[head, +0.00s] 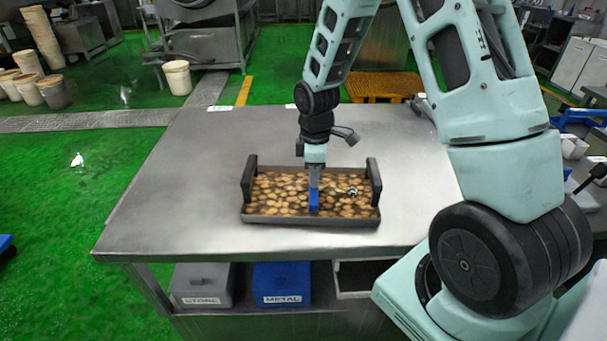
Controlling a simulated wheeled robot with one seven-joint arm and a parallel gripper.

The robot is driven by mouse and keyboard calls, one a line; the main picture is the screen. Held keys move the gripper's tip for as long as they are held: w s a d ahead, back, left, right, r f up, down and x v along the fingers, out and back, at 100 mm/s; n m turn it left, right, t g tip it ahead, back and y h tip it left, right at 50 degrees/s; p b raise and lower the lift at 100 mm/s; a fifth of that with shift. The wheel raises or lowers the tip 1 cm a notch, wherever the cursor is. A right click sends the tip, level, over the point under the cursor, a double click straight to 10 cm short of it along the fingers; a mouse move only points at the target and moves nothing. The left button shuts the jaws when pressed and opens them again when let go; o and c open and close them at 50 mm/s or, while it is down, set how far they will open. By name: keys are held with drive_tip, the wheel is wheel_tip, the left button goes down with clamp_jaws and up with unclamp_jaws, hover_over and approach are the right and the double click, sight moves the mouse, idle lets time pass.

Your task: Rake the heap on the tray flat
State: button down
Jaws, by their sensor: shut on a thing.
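The tray (268,219) is a dark, low-walled tray with a raised black handle at each end, on the steel table. It holds many brown, nut-like pieces (275,190) spread over its floor; any height difference among them is hard to tell. A small dark and light item (352,191) lies among the pieces to the right of the tool.
The steel table (180,200) is bare around the tray. On the shelf below are a grey box marked STONE (203,287), a blue box marked METAL (281,284) and a white-edged dark bin (355,280). My arm covers the right side.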

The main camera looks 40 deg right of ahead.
drive_tip(key=s+d, duration=0.1)
drive_tip(key=d, duration=0.1)
drive_tip(key=s+d, duration=0.2)
drive_tip(key=shift+s, duration=0.1)
drive_tip(key=shift+w+a+p, duration=0.1)
drive_tip(key=shift+w+a, duration=1.1)
drive_tip(key=shift+a, duration=0.3)
drive_tip(key=shift+w+a+p, duration=0.15)
drive_tip(key=shift+w+a, duration=1.05)
drive_tip(key=shift+a, duration=0.3)
drive_tip(key=shift+w+a+p, duration=0.1)
drive_tip(key=shift+w+a, duration=1.1)
drive_tip(key=shift+a, duration=0.3)
drive_tip(key=shift+w+a+r+p, duration=0.15)
drive_tip(key=shift+a+r+p, duration=0.05)
drive_tip(key=shift+r+p, duration=0.1)
wheel_tip(320, 180, up, 12)
drive_tip(key=p, duration=1)
drive_tip(key=shift+r, duration=0.15)
